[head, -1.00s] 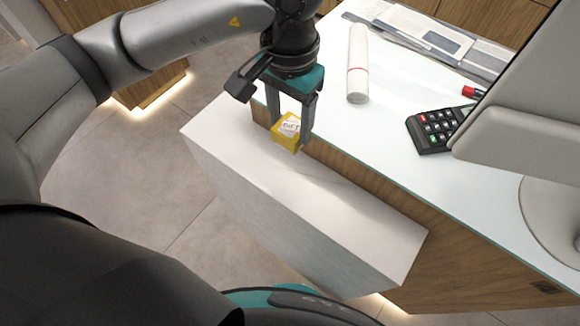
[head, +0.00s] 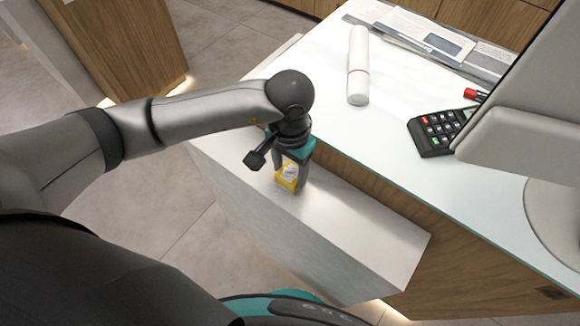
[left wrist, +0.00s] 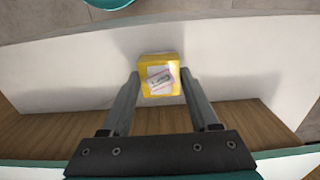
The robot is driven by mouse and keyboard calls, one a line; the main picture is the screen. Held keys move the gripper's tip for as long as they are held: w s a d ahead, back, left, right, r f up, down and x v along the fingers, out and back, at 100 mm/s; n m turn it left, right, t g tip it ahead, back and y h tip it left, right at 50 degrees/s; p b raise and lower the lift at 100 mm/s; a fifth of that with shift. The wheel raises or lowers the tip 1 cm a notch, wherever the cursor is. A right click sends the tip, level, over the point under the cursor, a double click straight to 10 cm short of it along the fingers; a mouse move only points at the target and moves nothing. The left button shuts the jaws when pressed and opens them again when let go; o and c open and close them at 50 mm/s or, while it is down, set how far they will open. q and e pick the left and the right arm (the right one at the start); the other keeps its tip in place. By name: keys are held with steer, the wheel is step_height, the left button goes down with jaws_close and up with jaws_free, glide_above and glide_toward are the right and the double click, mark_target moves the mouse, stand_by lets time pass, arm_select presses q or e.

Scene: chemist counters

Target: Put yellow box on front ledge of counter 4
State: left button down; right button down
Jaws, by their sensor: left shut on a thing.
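The yellow box (head: 287,177) with a white label is between the fingers of my left gripper (head: 289,178), which is shut on it. The box is over the white front ledge (head: 350,230) of the counter, at or just above its surface; I cannot tell whether it touches. In the left wrist view the box (left wrist: 160,76) sits between the two fingertips (left wrist: 160,88), with the pale ledge (left wrist: 60,80) behind it. My right gripper is not in view.
The higher glass-edged counter top (head: 390,150) borders the ledge. On it are a white tube (head: 358,65), a card terminal (head: 437,130), a red item (head: 475,95) and a monitor (head: 520,130). The ledge right of the box is clear.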

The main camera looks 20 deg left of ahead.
mark_target(290, 174)
arm_select(q)
steer(key=shift+f, duration=0.15)
steer(key=shift+c, duration=0.7)
jaws_free()
step_height(290, 174, up, 12)
steer(key=shift+r+p, duration=0.2)
steer(key=shift+p, duration=0.15)
